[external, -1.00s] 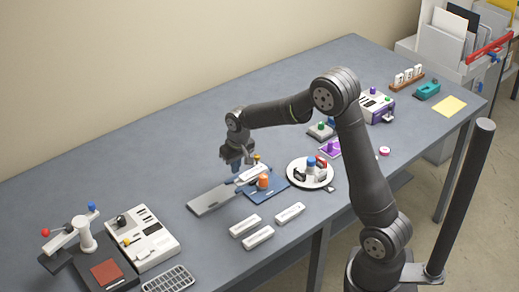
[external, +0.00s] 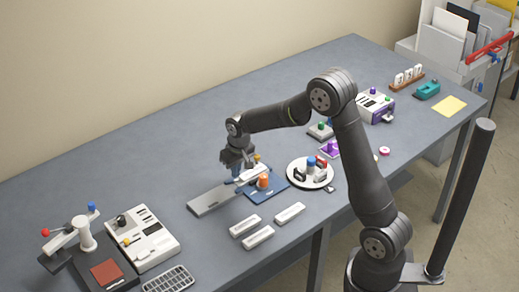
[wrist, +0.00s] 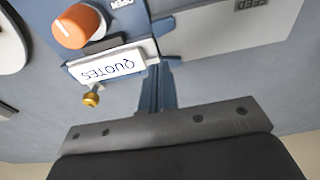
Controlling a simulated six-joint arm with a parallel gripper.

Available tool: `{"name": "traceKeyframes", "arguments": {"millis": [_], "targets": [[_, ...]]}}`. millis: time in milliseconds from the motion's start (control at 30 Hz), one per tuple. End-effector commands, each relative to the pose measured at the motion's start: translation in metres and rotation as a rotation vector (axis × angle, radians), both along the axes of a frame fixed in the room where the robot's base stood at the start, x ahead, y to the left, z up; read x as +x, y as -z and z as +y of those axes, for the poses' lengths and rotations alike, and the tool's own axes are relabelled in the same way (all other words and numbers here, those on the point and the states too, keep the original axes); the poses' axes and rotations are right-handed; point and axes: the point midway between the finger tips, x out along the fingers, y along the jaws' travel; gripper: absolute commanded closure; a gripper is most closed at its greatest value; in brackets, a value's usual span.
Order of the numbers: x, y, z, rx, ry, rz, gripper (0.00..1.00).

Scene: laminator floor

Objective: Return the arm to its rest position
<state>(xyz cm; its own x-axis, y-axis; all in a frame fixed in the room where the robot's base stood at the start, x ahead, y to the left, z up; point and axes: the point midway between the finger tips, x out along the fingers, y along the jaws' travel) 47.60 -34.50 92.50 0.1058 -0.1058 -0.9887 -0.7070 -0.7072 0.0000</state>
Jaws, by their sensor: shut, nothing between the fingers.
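My gripper (external: 238,174) hangs at the end of my arm, low over the far end of the blue device with an orange knob (external: 263,182) and a long grey plate (external: 212,200). In the wrist view, the two blue fingers of my gripper (wrist: 166,75) are together with nothing between them. Beside them is a white label block reading "QUOTES" (wrist: 112,67), with a small brass knob (wrist: 91,98) below it and the orange knob (wrist: 78,27) above. The grey plate, marked "FEED" (wrist: 225,28), is at the upper right. Whether the fingers touch the device is unclear.
A round white tray (external: 291,176) with several small items stands right of the device. Several white blocks (external: 258,237) lie in front. A white control box (external: 150,245) and a press-like stand (external: 85,240) are at left. The back-left table top is clear.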

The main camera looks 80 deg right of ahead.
Motion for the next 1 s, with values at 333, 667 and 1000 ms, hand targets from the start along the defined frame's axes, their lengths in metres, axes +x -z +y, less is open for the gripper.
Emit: {"name": "traceKeyframes", "arguments": {"millis": [333,667,1000], "targets": [[0.014,0.024,0.015,0.000,-0.004,0.000,1.00],[0.022,0.023,0.022,0.000,0.000,0.000,1.00],[0.022,0.023,0.022,0.000,0.000,0.000,0.45]]}}
